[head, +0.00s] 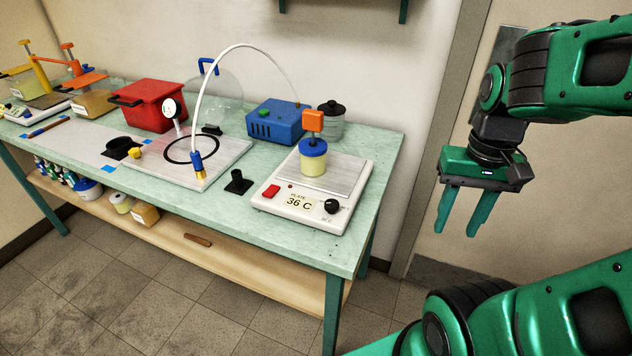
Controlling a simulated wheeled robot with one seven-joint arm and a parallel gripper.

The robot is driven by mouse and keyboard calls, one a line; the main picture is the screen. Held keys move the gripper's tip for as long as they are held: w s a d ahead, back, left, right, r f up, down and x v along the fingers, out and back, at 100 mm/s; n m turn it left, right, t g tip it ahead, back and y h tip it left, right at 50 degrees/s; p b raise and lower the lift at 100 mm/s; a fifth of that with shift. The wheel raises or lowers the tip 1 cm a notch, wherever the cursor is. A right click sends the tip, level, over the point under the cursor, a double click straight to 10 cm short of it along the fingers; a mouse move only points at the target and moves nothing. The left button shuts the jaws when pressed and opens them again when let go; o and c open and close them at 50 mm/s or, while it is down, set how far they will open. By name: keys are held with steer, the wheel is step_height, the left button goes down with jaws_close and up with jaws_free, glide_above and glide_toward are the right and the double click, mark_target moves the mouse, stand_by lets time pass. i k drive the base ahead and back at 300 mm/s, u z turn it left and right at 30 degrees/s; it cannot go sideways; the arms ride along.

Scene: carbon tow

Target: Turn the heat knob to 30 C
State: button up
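The heat knob (332,206) is a small black dial at the front right of the white hot plate (285,209). The plate's display (299,201) reads 36 C. A jar with a blue lid and yellowish contents (313,162) stands on the metal top, with an orange block above it. My gripper (457,221) hangs in the air to the right of the bench, apart from the knob. Its two green fingers point down, are spread apart, and hold nothing.
The hot plate stands near the right end of the green bench (385,150). A black stand (238,182) is left of it, and a blue box (275,122) with a white hose (222,58) is behind. A red pot (152,105) stands farther left. Space between my gripper and the bench is clear.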

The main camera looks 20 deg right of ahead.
mark_target(330, 205)
steer(key=u, duration=0.95)
steer(key=k, duration=1.1)
steer(key=z, duration=0.6)
